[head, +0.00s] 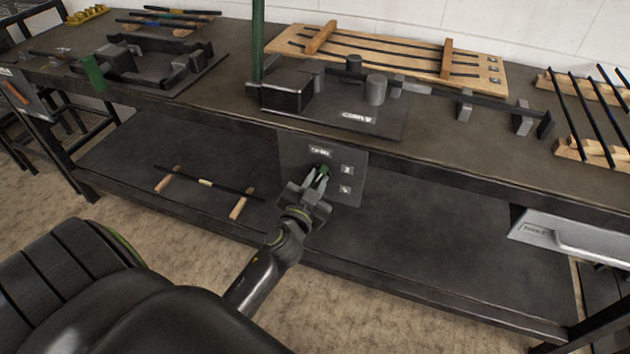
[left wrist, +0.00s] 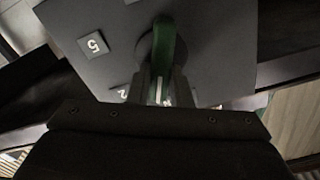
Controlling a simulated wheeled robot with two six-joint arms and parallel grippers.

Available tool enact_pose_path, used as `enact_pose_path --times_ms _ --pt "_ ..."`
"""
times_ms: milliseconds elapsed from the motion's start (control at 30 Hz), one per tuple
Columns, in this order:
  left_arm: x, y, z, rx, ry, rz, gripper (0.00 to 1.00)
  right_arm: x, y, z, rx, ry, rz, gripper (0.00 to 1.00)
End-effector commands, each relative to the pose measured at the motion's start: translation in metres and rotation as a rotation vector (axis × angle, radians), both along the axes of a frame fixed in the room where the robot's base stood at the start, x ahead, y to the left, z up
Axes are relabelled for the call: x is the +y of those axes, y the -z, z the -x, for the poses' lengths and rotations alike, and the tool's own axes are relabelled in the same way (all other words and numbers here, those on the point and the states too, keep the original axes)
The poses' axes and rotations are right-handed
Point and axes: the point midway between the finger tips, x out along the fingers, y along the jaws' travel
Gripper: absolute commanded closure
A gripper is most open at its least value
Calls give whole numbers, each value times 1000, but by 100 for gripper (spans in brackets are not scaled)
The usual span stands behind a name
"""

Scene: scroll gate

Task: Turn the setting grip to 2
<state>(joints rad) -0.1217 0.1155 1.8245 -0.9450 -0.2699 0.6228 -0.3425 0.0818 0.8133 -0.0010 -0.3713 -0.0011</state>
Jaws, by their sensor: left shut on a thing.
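The setting grip (head: 323,171) is a small green handle on a grey panel (head: 292,155) hung below the bench's front edge. It also shows in the left wrist view (left wrist: 165,42), on a dark round hub. My left gripper (head: 316,182) is shut on the grip, with one finger on each side of it in the left wrist view (left wrist: 162,84). A plate marked 5 (left wrist: 93,44) is at the upper left there. A plate with a 2 (left wrist: 121,93) is partly hidden by the gripper. A white mark lies between the fingers. My right gripper is not in view.
A bench (head: 480,165) spans the scene with a lower shelf (head: 420,240). On it stand a black fixture with a green post (head: 257,45), a wooden rack (head: 390,50) and rods on wooden blocks (head: 575,150). A metal tray (head: 570,235) juts out at the right.

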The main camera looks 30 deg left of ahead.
Motion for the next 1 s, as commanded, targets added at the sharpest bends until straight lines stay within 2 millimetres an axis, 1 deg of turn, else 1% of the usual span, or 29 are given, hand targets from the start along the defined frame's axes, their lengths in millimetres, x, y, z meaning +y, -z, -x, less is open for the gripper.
enact_pose_path --times_ms 200,500,700,1000 --pt "-2 2 0 49 0 -198 100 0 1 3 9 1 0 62" --pt "-4 4 -1 105 0 -431 100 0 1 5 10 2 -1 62" --pt "-5 5 -1 130 0 -532 100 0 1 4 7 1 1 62" --pt "-5 6 -1 146 0 -600 100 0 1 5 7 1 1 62"
